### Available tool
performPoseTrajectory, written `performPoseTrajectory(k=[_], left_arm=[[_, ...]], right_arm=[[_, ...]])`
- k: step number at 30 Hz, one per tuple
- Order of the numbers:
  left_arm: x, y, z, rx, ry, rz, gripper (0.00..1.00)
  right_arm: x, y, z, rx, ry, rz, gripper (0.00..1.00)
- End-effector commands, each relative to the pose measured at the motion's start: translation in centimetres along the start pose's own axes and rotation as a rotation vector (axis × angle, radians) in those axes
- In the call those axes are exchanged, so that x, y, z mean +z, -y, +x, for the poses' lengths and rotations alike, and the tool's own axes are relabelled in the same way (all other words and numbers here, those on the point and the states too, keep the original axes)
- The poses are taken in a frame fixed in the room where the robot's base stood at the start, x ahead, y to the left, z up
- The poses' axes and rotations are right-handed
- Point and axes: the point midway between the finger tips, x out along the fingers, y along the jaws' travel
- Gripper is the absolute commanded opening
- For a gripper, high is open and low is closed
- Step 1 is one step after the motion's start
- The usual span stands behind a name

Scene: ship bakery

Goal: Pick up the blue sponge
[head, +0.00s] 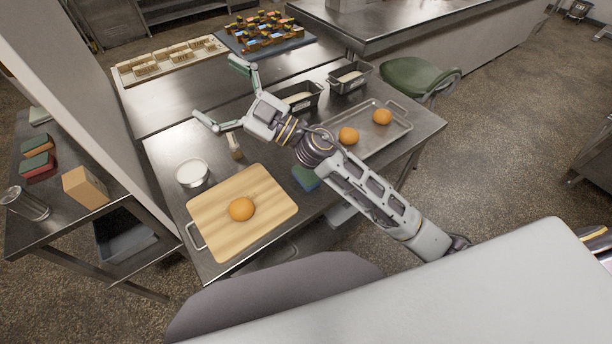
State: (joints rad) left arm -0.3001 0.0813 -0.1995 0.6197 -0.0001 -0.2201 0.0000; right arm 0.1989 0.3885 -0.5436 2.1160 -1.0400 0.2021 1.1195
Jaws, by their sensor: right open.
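A sponge with a blue side and a green top (306,178) lies on the metal table (262,150), right of the cutting board. My right arm passes over it and hides part of it. My right gripper (222,92) is open and empty, with its fingers spread wide. It is above the far part of the table, up and to the left of the sponge and well apart from it. My left gripper is not in view.
A cutting board (220,237) with an orange bun (241,209), a white-filled bowl (192,173), a brush (235,148), loaf tins (350,78) and a metal tray (368,143) with two buns crowd the table. Other sponges (38,167) lie on the left side table.

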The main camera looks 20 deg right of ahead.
Motion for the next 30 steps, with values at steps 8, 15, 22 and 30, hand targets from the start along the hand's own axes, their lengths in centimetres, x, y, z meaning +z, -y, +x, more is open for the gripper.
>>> performPoseTrajectory(k=[8, 15, 22, 30], left_arm=[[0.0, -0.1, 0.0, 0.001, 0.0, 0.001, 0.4], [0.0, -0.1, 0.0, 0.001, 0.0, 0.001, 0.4], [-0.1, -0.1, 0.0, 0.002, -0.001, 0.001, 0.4], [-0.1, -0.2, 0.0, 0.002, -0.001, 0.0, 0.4]], right_arm=[[-0.4, 5.6, 0.9, -0.319, -0.039, -0.048, 1.0], [1.2, 9.8, -0.3, -0.597, 0.01, -0.084, 1.0], [4.1, 12.4, -2.7, -0.849, 0.131, -0.119, 1.0], [8.6, 12.7, -6.9, -1.104, 0.364, -0.161, 1.0]])
